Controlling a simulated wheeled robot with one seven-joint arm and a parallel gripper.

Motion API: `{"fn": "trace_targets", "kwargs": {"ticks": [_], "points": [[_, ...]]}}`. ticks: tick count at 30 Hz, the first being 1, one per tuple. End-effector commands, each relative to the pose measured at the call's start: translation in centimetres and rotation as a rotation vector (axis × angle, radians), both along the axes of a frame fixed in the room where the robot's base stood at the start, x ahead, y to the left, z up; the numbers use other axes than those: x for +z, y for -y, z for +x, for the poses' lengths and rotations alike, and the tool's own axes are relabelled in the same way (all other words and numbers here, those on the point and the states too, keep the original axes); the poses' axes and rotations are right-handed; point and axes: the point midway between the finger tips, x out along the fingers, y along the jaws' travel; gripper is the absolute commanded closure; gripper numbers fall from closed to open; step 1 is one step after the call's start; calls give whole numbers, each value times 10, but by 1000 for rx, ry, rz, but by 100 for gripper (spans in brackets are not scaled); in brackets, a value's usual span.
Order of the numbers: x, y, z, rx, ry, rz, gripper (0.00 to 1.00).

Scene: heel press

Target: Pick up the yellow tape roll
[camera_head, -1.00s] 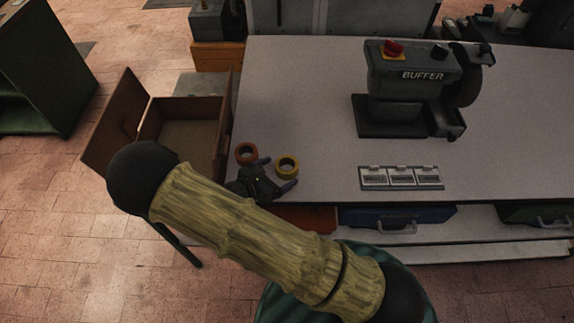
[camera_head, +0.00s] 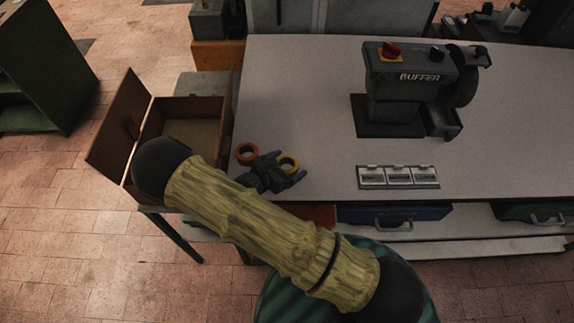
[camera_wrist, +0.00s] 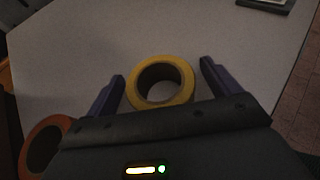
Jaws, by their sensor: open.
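The yellow tape roll (camera_head: 288,160) lies flat near the left front of the light worktop (camera_head: 310,110). In the wrist view the yellow tape roll (camera_wrist: 161,82) shows between the two purple fingers of my gripper (camera_wrist: 163,85), with a gap on each side. My gripper (camera_head: 289,166) is open and empty. In the head view its dark body hides the near part of the roll. I cannot tell how high the fingertips are above the worktop.
An orange tape roll (camera_head: 246,154) lies just left of the yellow one; it also shows in the wrist view (camera_wrist: 42,148). An open wooden box (camera_head: 160,107) stands at the worktop's left end. A buffer machine (camera_head: 410,85) stands to the right, behind a row of labelled plates (camera_head: 398,177).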

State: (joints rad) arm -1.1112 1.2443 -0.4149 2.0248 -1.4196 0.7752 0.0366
Motion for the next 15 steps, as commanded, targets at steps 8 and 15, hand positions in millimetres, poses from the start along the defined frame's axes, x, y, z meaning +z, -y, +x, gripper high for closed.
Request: {"fn": "trace_targets", "kwargs": {"ticks": [8,15], "points": [[0,-2,0,2,0,0,17],[0,-1,0,1,0,0,60]]}}
